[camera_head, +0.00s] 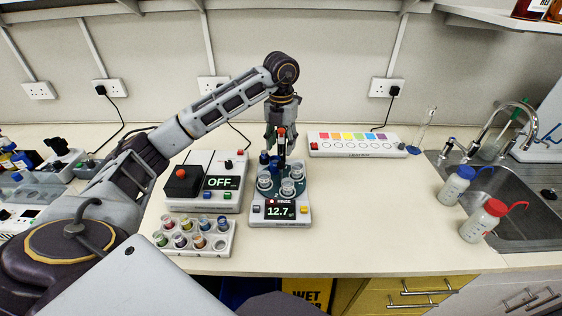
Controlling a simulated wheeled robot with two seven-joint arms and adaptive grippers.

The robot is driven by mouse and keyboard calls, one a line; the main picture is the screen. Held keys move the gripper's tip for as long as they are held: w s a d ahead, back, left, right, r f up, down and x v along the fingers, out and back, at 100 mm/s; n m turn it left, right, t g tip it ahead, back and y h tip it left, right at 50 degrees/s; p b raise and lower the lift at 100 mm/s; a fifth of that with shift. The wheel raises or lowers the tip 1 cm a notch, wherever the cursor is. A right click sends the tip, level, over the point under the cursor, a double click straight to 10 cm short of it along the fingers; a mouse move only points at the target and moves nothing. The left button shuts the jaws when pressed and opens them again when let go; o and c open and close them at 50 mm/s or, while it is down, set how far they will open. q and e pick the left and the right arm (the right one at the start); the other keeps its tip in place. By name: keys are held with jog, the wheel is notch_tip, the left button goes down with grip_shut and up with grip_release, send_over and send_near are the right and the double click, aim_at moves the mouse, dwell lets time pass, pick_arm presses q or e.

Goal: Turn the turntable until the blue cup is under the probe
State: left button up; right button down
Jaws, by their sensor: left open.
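The turntable (279,193) is a dark teal disc on a white instrument with a lit display (280,211) reading 12.7. Several clear cups stand on it, including a front cup (287,187) and a left cup (264,181). Dark blue shapes (264,158) show at its back left; I cannot tell clearly which is the blue cup. A dark upright part with a red top (281,133), perhaps the probe, stands at the back, partly covered by my gripper. My left gripper (280,143) is open, pointing down over the back of the turntable. My right gripper is out of view.
Left of the turntable is a white device (218,198) reading OFF. A rack of coloured vials (193,250) lies in front of it. A strip with coloured squares (357,152) is behind right. Two wash bottles (484,220) stand by the sink (520,185).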

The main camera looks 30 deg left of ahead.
aim_at(281, 163)
pick_arm(q)
jog(key=shift+f, duration=3.7)
grip_shut()
